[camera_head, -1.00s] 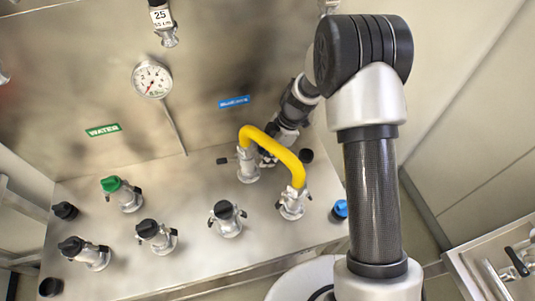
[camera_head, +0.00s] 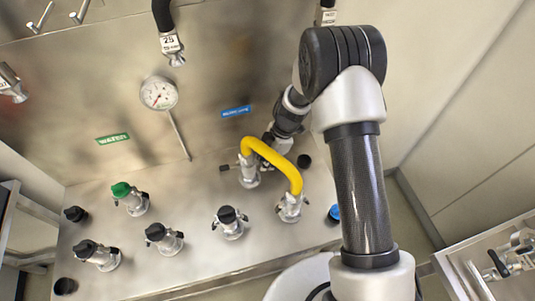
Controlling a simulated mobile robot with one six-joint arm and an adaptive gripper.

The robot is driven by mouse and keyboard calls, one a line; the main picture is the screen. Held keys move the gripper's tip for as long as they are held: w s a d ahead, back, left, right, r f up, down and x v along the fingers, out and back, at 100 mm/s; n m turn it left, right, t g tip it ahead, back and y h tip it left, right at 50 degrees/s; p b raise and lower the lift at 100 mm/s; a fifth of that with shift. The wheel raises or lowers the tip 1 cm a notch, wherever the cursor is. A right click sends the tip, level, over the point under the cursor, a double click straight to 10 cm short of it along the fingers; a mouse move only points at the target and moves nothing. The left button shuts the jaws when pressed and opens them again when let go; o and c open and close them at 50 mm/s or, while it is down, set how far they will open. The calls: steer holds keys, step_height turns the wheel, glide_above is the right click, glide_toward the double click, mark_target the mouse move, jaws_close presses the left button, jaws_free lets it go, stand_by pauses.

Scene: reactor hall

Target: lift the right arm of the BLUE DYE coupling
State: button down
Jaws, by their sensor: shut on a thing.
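The blue label (camera_head: 236,111), its text too blurred to read surely, is on the back panel. Below it stands a metal coupling (camera_head: 249,174) joined to one end of a yellow hose (camera_head: 272,153). A dark-tipped arm (camera_head: 226,168) sticks out on the coupling's left. My gripper (camera_head: 266,163) reaches down from behind on the coupling's right side and is shut on its right arm. The hose and my gripper hide most of that arm and the fingertips.
The hose's other end is on a front coupling (camera_head: 290,207). Several capped couplings stand to the left, one with a green cap (camera_head: 121,189). A gauge (camera_head: 159,93) with a long stem and a green label (camera_head: 113,138) are behind. A blue cap (camera_head: 335,212) is at right.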

steer(key=shift+s+d+r+h+p, duration=0.1)
steer(key=shift+r+h+p, duration=0.45)
steer(key=shift+p, duration=2.05)
steer(key=shift+f+t+h+p, duration=0.2)
steer(key=shift+t+h+p, duration=0.15)
steer(key=shift+p, duration=0.8)
steer(key=shift+f, duration=0.1)
steer(key=c, duration=1.5)
jaws_free()
steer(key=r, duration=0.5)
steer(key=d+r, duration=0.1)
steer(key=r, duration=0.1)
steer(key=shift+w+r, duration=0.2)
steer(key=shift+r, duration=0.1)
